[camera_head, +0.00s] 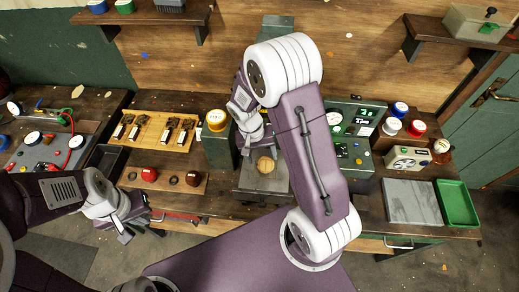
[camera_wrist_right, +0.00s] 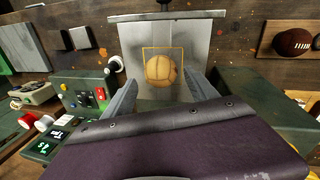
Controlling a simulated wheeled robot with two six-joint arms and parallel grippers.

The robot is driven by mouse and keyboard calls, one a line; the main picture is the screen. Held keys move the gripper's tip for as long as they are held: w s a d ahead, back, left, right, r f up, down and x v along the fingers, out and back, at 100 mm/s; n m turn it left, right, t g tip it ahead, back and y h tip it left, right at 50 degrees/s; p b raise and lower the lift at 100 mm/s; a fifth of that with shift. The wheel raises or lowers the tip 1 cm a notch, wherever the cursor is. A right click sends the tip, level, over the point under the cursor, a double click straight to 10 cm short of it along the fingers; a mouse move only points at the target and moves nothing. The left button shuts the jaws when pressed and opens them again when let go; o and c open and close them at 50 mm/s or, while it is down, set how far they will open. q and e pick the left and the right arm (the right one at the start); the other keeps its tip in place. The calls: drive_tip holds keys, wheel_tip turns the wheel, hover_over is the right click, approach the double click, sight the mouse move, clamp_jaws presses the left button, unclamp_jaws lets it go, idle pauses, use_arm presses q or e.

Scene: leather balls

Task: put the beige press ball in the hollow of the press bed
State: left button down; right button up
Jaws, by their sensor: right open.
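The beige press ball (camera_head: 265,164) sits on the grey press bed (camera_head: 255,184) in the middle of the bench. In the right wrist view the ball (camera_wrist_right: 161,70) lies inside a thin yellow square outline on the bed (camera_wrist_right: 160,33). The hollow under it is hidden, and I cannot tell how deep the ball sits. My right gripper (camera_wrist_right: 163,80) is open, its fingers on either side of the ball with visible gaps. My left gripper (camera_head: 127,231) hangs empty near the front edge at the left; its finger gap is unclear.
A wooden board (camera_head: 163,180) with dark red and brown balls lies left of the press. A green control box (camera_head: 352,135) stands right of it. A grey slab (camera_head: 411,203) and an empty green tray (camera_head: 457,203) lie at the far right.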

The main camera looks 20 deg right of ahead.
sight(259, 165)
drive_tip(key=s+a+r+n+t+y, duration=0.2)
drive_tip(key=s+a+r+n, duration=0.15)
drive_tip(key=s+r, duration=0.4)
drive_tip(key=shift+n, duration=0.25)
drive_tip(key=f+b, duration=0.3)
drive_tip(key=f, duration=0.1)
drive_tip(key=f+b, duration=0.4)
drive_tip(key=s+f+b, duration=0.1)
drive_tip(key=f+b, duration=0.3)
drive_tip(key=shift+d, duration=0.2)
drive_tip(key=shift+w+r, duration=0.15)
drive_tip(key=shift+r, duration=0.2)
drive_tip(key=shift+c, duration=0.4)
